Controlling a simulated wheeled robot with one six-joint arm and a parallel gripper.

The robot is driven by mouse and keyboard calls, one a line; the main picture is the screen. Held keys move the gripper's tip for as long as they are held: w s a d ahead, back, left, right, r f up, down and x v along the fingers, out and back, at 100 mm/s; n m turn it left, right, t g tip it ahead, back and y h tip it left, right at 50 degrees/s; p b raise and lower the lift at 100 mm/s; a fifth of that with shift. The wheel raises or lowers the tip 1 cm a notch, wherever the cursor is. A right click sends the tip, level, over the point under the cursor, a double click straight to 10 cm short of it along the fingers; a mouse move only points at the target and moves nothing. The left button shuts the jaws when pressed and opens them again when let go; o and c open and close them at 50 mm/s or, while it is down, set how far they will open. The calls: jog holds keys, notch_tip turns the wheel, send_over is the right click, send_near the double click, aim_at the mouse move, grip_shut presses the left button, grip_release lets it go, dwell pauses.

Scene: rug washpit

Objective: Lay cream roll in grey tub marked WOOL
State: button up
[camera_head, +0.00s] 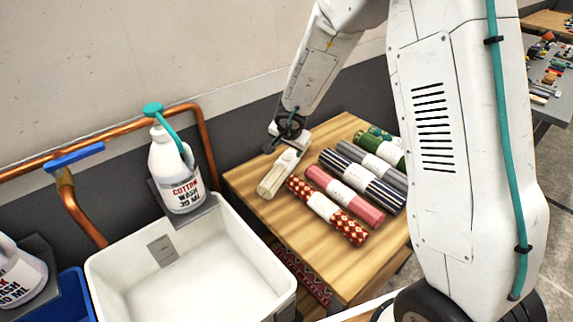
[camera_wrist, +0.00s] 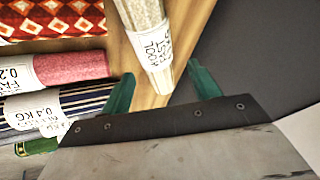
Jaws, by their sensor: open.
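The cream roll (camera_head: 269,185) lies at the left edge of the wooden table, with a white paper label around it. In the wrist view the cream roll (camera_wrist: 139,13) enters from the top, its labelled end between the green fingertips. My gripper (camera_wrist: 160,78) is open, one finger on each side of that end; I cannot tell how far above it they are. In the head view my gripper (camera_head: 290,134) is over the roll's far end, partly hidden by my wrist. No grey tub marked WOOL is readable in either view.
Right of the cream roll lie a red-checked roll (camera_head: 348,229), a pink roll (camera_head: 362,207), a striped roll (camera_head: 382,194), a grey roll and green rolls. A white tub (camera_head: 113,267) stands front left, with a COTTON WASH bottle (camera_head: 168,165) behind it. A copper pipe (camera_head: 206,150) runs along the wall.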

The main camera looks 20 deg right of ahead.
aim_at(289, 158)
jog(key=f, duration=0.3)
jog(key=shift+w+d+f, duration=0.2)
jog(key=shift+d+f, duration=0.1)
jog(key=x, duration=0.5)
jog(key=shift+w+f, duration=0.25)
jog(key=c, duration=1)
jog(key=shift+c, duration=0.2)
jog(key=shift+d+r, duration=0.1)
jog(key=shift+r, duration=0.05)
